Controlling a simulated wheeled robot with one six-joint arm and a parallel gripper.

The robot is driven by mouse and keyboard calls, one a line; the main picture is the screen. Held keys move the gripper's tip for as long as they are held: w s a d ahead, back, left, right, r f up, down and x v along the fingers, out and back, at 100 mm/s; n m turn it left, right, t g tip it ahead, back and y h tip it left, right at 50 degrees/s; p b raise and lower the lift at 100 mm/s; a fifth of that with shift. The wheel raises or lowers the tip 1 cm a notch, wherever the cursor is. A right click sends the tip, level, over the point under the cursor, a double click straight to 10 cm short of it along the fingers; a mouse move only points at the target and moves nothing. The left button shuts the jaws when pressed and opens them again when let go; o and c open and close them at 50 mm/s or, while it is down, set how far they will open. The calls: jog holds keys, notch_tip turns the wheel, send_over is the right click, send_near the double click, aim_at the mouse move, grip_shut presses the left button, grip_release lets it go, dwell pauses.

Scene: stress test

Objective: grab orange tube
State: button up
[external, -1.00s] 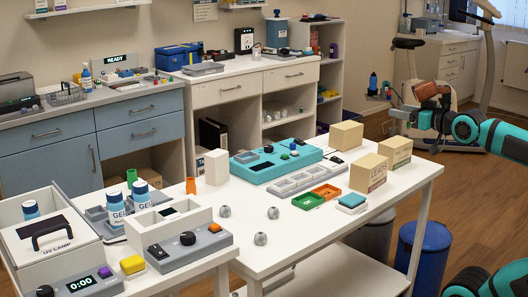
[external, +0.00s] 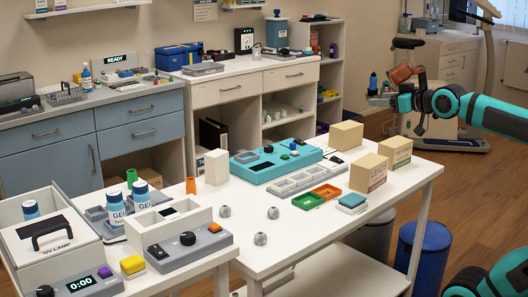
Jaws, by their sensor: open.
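A small orange tube (external: 191,186) stands upright on the white table (external: 300,240), left of a white upright block (external: 216,167). A green tube (external: 131,177) stands farther left, behind the gel bottles. My gripper (external: 384,101) is high at the right, beyond the table's right end and far from the orange tube. It is open; its fingers are small and hard to make out against the background. Nothing clear shows between them.
The teal device (external: 275,164), a grey tray (external: 296,181) and several cardboard boxes (external: 368,174) stand between my arm and the orange tube. Small grey knobs (external: 273,213) lie on the table's otherwise clear front. A blue bin (external: 425,255) stands at the right.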

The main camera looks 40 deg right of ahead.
jog(key=w+a+r+n+g+y, duration=0.1)
jog(key=w+a+g, duration=0.15)
jog(key=w, duration=0.45)
jog(key=w+a+r+n+g, duration=0.1)
jog(key=w+a+n, duration=0.15)
jog(key=w, duration=0.45)
jog(key=n+g+y, duration=0.1)
jog(key=n+g, duration=0.8)
jog(key=g, duration=0.2)
send_over(188, 193)
jog(key=d, duration=0.3)
jog(key=f, duration=2.7)
jog(key=shift+s+a, duration=0.1)
jog(key=shift+a, duration=0.15)
jog(key=shift+m, duration=0.25)
jog(key=shift+x, duration=3.05)
jog(key=shift+d, duration=0.1)
jog(key=c, duration=1)
